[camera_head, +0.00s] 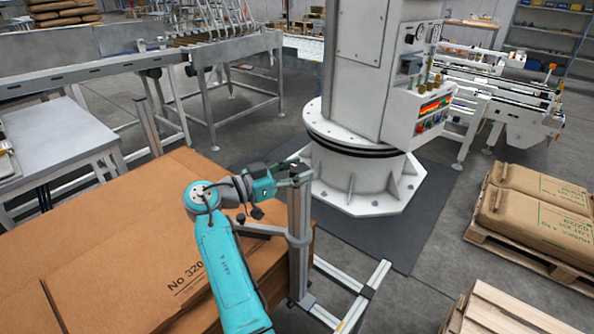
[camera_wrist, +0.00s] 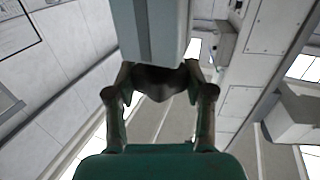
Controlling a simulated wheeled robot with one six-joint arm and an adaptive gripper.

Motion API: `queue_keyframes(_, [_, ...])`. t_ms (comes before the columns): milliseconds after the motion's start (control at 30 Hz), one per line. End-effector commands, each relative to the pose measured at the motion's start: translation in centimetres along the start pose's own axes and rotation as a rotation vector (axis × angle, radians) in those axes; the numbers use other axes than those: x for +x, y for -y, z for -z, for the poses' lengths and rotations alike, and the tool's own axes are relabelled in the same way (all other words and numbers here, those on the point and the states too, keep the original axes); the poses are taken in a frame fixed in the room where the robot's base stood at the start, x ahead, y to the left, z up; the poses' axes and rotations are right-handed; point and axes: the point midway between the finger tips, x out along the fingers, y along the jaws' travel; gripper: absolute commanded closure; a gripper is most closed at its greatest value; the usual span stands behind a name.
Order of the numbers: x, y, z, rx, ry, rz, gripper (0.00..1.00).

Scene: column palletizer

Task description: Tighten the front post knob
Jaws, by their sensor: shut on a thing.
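The front post (camera_head: 299,262) is a grey metal upright at the corner of the cardboard-topped stack. My gripper (camera_head: 296,171) is at the top of this post, reaching in from the left. In the wrist view the post (camera_wrist: 150,30) comes down from the top edge. A dark, lobed knob (camera_wrist: 158,83) sits at the post's near end, between the two fingertips of my gripper (camera_wrist: 159,75). The fingers are shut on the knob from both sides. In the head view the knob is hidden by my gripper or too small to tell. Its turn angle cannot be told.
Cardboard (camera_head: 110,260) spreads under my arm. A white column machine (camera_head: 355,175) with a round base stands just behind the post. A metal floor frame (camera_head: 350,290) extends right from the post's foot. Sacks on a pallet (camera_head: 535,205) stand at the right.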

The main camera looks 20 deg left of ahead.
Motion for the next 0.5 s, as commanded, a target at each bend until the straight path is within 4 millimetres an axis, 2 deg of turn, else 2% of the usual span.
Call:
queue_keyframes(400, [0.04,-0.02,-0.24,-0.003,0.002,-0.006,0.82])
queue_keyframes(433, [0.04,-0.02,-0.24,-0.003,0.002,-0.006,0.4])
queue_keyframes(500, [0.04,-0.01,-0.22,-0.003,0.002,-0.006,0.22])
